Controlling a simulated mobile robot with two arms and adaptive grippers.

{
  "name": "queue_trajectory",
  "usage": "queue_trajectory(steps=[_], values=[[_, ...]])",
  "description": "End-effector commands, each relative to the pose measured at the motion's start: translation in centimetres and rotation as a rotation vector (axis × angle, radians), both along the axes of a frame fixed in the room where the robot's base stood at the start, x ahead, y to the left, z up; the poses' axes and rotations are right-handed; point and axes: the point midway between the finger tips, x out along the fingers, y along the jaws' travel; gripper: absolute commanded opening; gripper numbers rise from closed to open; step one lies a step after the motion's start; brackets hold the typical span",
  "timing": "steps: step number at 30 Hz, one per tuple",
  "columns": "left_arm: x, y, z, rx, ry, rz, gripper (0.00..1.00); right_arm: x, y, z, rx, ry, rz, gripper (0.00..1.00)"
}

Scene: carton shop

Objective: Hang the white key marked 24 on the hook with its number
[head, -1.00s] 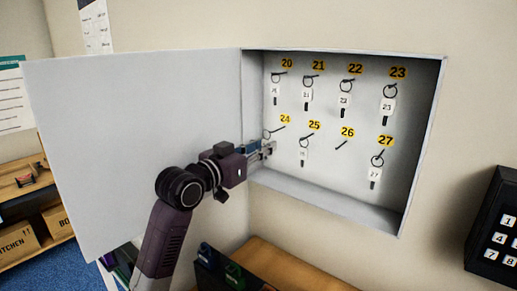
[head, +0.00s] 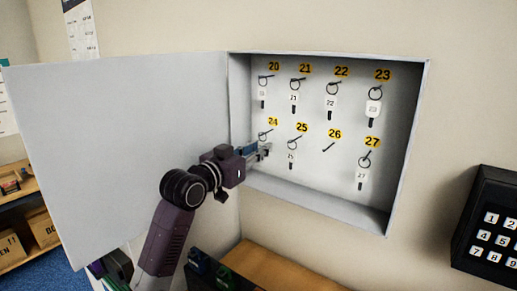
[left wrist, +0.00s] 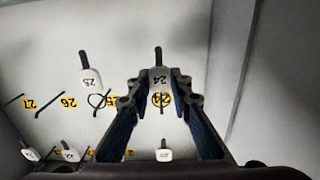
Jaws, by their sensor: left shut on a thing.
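The white key marked 24 (left wrist: 158,75) is held by its tag between the fingertips of my left gripper (left wrist: 158,88). In the head view my left gripper (head: 264,150) is inside the open key cabinet, just below the yellow 24 label (head: 272,121). The key's ring (head: 263,136) overlaps the hook under that label in the head view. I cannot tell whether the ring is around the hook or only in front of it. The key's tag is mostly hidden by the fingers in the head view. My right gripper is not in view.
The grey cabinet (head: 428,130) is on the wall, its door (head: 120,150) swung open to the left. Keys hang on hooks 20 to 23, 25 and 27. Hook 26 (head: 328,147) is bare. A black keypad (head: 488,225) is at the right.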

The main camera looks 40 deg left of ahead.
Motion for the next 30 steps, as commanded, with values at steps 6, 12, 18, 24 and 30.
queue_trajectory(steps=[6,12,18,24,30], values=[[0.0,0.0,0.0,0.0,0.001,0.0,0.06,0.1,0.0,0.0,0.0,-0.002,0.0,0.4],[0.0,0.0,0.0,0.001,0.001,0.0,0.22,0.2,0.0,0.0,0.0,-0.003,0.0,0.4],[0.0,0.0,0.0,0.001,0.001,0.0,0.39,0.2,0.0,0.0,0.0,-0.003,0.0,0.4],[0.0,0.0,0.0,0.0,0.001,0.0,0.39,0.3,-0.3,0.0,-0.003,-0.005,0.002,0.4],[-1.2,-0.1,-0.1,0.001,0.002,0.001,0.39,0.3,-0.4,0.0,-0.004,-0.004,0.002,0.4]])
